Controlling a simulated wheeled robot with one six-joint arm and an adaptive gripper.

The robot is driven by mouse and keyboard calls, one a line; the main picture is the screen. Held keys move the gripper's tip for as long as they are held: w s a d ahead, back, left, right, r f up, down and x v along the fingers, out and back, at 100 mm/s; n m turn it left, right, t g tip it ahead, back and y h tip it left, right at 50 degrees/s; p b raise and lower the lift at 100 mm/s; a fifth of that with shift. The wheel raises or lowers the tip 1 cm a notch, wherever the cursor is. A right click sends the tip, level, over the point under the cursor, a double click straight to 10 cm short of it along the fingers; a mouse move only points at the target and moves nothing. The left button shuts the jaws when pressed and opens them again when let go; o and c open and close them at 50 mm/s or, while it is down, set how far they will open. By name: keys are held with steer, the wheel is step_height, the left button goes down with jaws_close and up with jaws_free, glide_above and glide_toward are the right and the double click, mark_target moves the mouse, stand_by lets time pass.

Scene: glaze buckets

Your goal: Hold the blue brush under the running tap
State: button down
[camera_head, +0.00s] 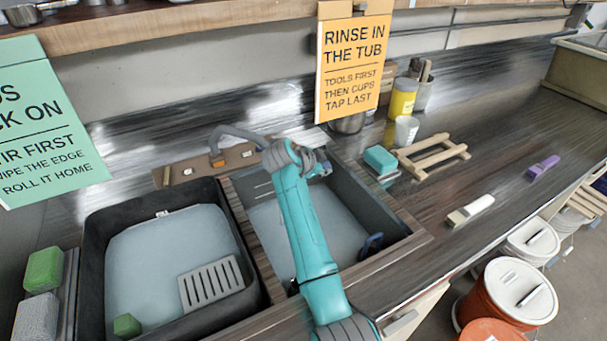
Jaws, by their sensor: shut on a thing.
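My turquoise arm reaches up over the right basin (347,219), and its wrist bends at the top near the back edge. My gripper and anything in it are hidden behind the arm and wrist. I cannot make out a blue brush for certain. A small dark blue thing (372,244) is at the right wall of the right basin; its kind is unclear. The grey tap (235,134) arches from behind the basins, with an orange end at the left. I cannot tell whether water runs from it.
The left tub (95,265) holds pale water, a grey slotted plate (210,284) and a green block (127,325). On the right counter are a teal sponge (380,159), a wooden rack (432,156), a white brush (470,210) and a purple brush (543,167). An orange sign (353,62) hangs behind.

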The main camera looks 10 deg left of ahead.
steer(key=shift+d, duration=0.1)
stand_by(0.3)
steer(key=shift+w+d, duration=0.3)
steer(key=shift+d, duration=0.1)
